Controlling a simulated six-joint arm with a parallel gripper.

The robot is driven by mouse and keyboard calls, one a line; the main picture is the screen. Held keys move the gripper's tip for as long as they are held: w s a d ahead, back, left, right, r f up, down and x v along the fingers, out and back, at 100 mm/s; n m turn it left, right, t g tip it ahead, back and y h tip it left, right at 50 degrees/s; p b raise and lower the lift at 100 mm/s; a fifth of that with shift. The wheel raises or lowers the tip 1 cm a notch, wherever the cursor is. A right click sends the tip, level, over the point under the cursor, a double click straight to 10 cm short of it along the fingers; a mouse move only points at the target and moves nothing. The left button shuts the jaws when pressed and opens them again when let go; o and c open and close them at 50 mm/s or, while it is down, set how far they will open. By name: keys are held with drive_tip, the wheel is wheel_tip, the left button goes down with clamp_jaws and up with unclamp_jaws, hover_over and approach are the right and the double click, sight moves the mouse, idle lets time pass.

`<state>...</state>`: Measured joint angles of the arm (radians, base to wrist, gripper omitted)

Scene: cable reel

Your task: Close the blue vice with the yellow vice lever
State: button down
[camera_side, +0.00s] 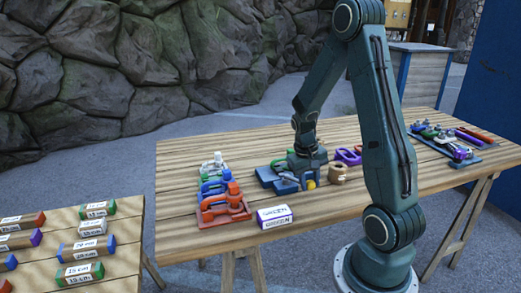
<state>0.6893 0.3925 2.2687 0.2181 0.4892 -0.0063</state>
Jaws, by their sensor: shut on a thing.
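The blue vice (266,177) sits on the wooden table, left of and partly under my gripper. The yellow vice lever shows as a small yellow end (311,185) at the vice's right side. My gripper (305,179) is low at the vice and shut on the yellow lever. The fingers and most of the lever are small and partly hidden, so the exact grip is hard to see. I cannot tell how wide the vice's jaws stand.
Red, blue, green and white clamps (224,205) stand in a row to the left. A labelled box (275,217) lies at the front edge. A tan ring-shaped part (338,174) and purple parts (349,156) are close on the right. A side table (110,223) holds labelled blocks.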

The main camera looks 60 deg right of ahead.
drive_tip(key=a+m, duration=0.1)
drive_tip(key=m, duration=0.1)
drive_tip(key=w+a+m, duration=0.1)
drive_tip(key=a+m, duration=0.1)
drive_tip(key=shift+w+y, duration=0.2)
drive_tip(key=shift+y, duration=0.2)
drive_tip(key=m, duration=0.1)
drive_tip(key=w+a+m, duration=0.1)
drive_tip(key=m, duration=0.1)
drive_tip(key=shift+w+a+g, duration=0.25)
drive_tip(key=shift+a+g, duration=0.05)
drive_tip(key=shift+w+a+m+y, duration=0.35)
drive_tip(key=shift+w+m+y, duration=0.1)
drive_tip(key=shift+m, duration=0.45)
drive_tip(key=c, duration=1.1)
unclamp_jaws()
drive_tip(key=shift+o, duration=0.2)
drive_tip(key=shift+r, duration=0.15)
wheel_tip(320, 180, up, 13)
drive_tip(key=w, duration=0.2)
drive_tip(key=shift+w+r, duration=0.2)
drive_tip(key=shift+w, duration=0.15)
